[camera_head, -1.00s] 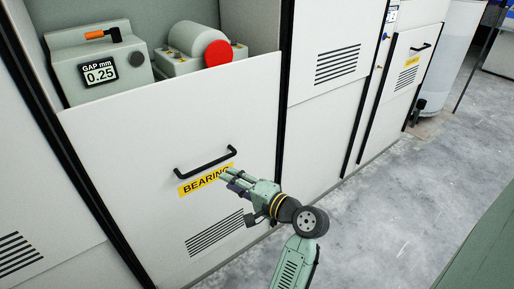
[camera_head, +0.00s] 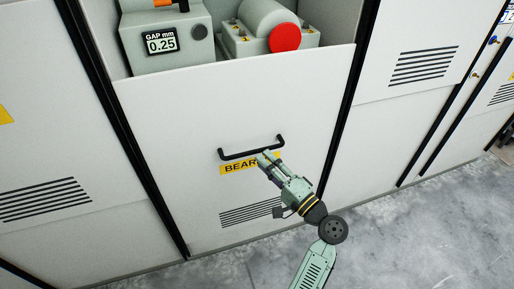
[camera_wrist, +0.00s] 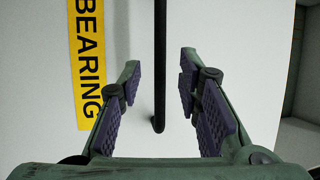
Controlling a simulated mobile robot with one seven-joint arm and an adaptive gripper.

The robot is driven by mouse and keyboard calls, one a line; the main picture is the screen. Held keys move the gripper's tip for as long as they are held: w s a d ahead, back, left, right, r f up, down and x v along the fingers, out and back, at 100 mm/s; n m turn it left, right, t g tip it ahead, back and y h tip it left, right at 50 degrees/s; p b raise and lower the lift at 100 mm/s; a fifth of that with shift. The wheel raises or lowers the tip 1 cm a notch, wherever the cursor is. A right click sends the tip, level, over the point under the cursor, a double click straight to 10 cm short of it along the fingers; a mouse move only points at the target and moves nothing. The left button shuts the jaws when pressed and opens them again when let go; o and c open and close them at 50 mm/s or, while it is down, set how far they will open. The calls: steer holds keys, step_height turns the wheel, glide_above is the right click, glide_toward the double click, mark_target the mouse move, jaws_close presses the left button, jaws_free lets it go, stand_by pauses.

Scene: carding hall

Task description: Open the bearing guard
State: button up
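The bearing guard (camera_head: 170,120) is a white panel with a black bar handle (camera_head: 240,155), a yellow BEARING label (camera_head: 232,168) and slotted vents. Its top edge stands below an open recess. My gripper (camera_head: 267,158) is in front of the label's right part, near the right half of the handle. In the wrist view my gripper (camera_wrist: 158,92) is open, with its two padded fingers apart. The handle (camera_wrist: 160,60) runs between them and ends near the fingers' middle. No finger is seen touching it. The label (camera_wrist: 88,60) lies left of the handle.
Behind the guard's top edge are a grey box (camera_head: 165,40) with a gap display reading 0.25 and a housing with a red round end (camera_head: 285,38). Closed white panels stand on both sides. Grey floor (camera_head: 400,220) is clear at the lower right.

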mark_target(254, 152)
steer(key=p+x, duration=0.1)
steer(key=x, duration=0.4)
steer(key=shift+w+a, duration=0.15)
steer(key=shift+w, duration=0.2)
steer(key=shift+c, duration=0.3)
jaws_close()
